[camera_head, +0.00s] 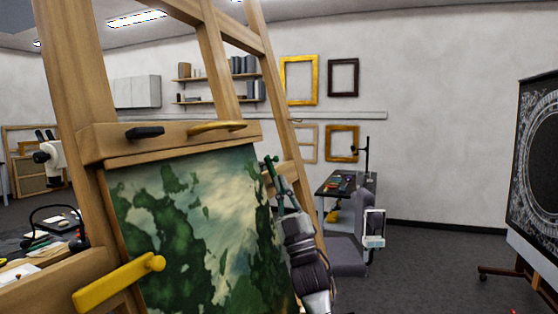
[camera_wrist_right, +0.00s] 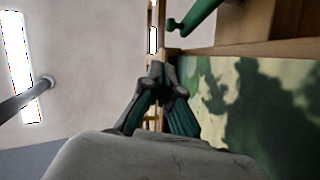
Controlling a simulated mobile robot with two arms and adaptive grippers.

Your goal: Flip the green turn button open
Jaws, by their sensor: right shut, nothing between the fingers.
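The green turn button (camera_head: 271,168) is at the right edge of the landscape painting (camera_head: 195,225), on the wooden easel (camera_head: 90,60). In the right wrist view the green button (camera_wrist_right: 195,18) is a slanted bar with a rounded knob at its lower left end. My right gripper (camera_head: 286,192) is shut and empty beside the painting's right edge, just below the button in the head view. In the right wrist view its fingertips (camera_wrist_right: 158,76) are together, with a visible gap to the button. My left gripper is not in view.
A black turn button (camera_head: 145,132) and a gold one (camera_head: 216,127) sit on the easel's upper bar. A yellow one (camera_head: 120,283) is at lower left, overlapping the painting. A cluttered table (camera_head: 45,240) is at left. Floor at right is open before a dark panel (camera_head: 535,160).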

